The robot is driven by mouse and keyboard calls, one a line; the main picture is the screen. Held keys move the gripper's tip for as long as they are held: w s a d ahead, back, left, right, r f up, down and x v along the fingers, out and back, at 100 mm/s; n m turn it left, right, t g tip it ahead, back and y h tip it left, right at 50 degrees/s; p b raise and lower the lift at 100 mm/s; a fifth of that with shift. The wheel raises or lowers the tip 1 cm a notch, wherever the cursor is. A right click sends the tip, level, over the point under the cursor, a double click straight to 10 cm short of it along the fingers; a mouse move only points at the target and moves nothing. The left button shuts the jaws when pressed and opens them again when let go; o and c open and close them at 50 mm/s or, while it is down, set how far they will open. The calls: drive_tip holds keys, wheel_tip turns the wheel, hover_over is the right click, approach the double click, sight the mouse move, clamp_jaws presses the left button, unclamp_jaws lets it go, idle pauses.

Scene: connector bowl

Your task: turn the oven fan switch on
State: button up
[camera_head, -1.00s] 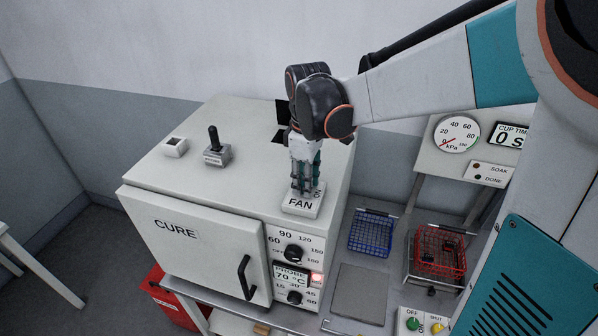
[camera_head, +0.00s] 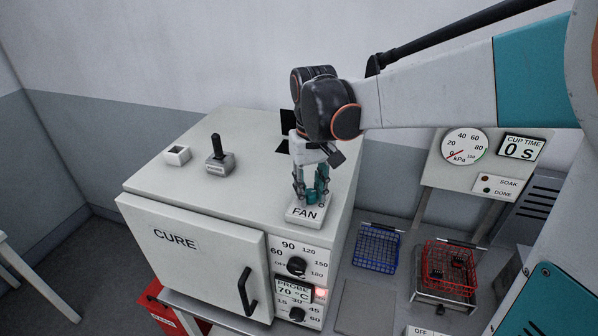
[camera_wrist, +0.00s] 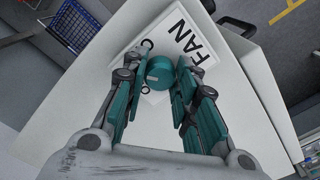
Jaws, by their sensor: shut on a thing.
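The fan switch stands on a white block labelled FAN (camera_head: 305,213) on top of the oven, at its front right corner. In the wrist view the same label plate (camera_wrist: 197,45) shows, and the round teal end of the switch (camera_wrist: 158,72) is between my fingers. My gripper (camera_head: 310,194) points down over the block and is shut on the switch. Its teal fingers are on either side of the switch in the wrist view (camera_wrist: 161,68). In the head view the fingers mostly hide the switch, so its exact position is hard to read.
The white oven (camera_head: 160,180) has a CURE door with a black handle (camera_head: 244,291). A black-handled lever (camera_head: 216,158) stands further left on its top. Dials and a probe display (camera_head: 293,288) are on its front. Blue (camera_head: 376,250) and red (camera_head: 445,268) baskets stand to the right.

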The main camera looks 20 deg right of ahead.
sight(310, 193)
drive_tip(key=m+b, duration=0.1)
drive_tip(key=m, duration=0.6)
idle(0.6)
drive_tip(key=o, duration=1.1)
drive_tip(key=shift+r, duration=0.1)
wheel_tip(310, 193, up, 12)
drive_tip(key=shift+f, duration=0.1)
drive_tip(key=shift+s, duration=0.1)
